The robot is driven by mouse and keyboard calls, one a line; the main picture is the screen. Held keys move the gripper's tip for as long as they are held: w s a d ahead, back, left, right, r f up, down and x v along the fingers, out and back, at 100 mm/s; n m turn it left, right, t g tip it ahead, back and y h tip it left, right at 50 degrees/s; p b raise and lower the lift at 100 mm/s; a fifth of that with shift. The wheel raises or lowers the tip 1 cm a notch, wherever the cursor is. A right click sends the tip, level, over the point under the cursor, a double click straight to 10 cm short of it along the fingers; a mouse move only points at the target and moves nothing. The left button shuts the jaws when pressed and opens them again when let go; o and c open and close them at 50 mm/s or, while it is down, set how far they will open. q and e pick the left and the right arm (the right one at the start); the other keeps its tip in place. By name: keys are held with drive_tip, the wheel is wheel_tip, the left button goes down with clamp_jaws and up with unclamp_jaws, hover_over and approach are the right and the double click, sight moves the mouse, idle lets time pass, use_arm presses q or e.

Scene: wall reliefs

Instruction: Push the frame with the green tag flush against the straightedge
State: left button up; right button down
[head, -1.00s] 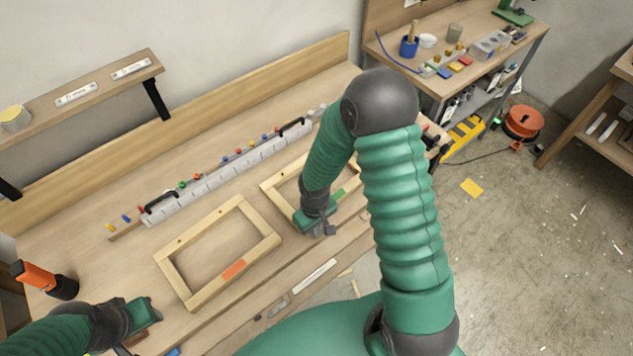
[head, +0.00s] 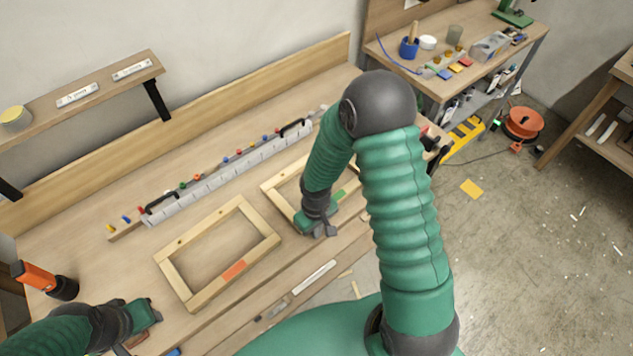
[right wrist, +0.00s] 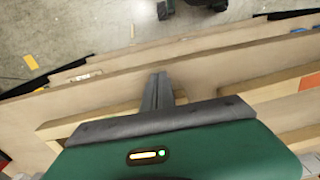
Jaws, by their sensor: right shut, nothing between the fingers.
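The light wooden frame with the green tag (head: 280,205) lies on the bench in the head view, partly hidden behind my right arm. Its green tag (head: 350,187) is on the near rail. The long pale straightedge (head: 225,174), with two black handles, lies behind the frame with bench showing between. My right gripper (head: 325,232) is shut and empty, low at the near rail. In the right wrist view its fingers (right wrist: 158,88) reach across the line of a wooden rail (right wrist: 255,92); I cannot tell whether they touch it. My left gripper (head: 148,318) is at the lower left, its fingers unclear.
A second wooden frame with an orange tag (head: 183,286) lies left of the first. Small coloured pieces (head: 183,184) line the straightedge's far side. A pale strip (head: 314,277) lies near the front edge.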

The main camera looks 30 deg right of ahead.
sight(296, 207)
drive_tip(key=shift+w+d, duration=0.15)
drive_tip(key=shift+w+a+p, duration=0.15)
drive_tip(key=shift+w, duration=1.4)
drive_tip(key=shift+w+a+p, duration=0.1)
drive_tip(key=shift+w+a, duration=0.05)
drive_tip(key=shift+w, duration=1.35)
drive_tip(key=shift+w+a+p, duration=0.15)
drive_tip(key=shift+w, duration=1.4)
idle(3.2)
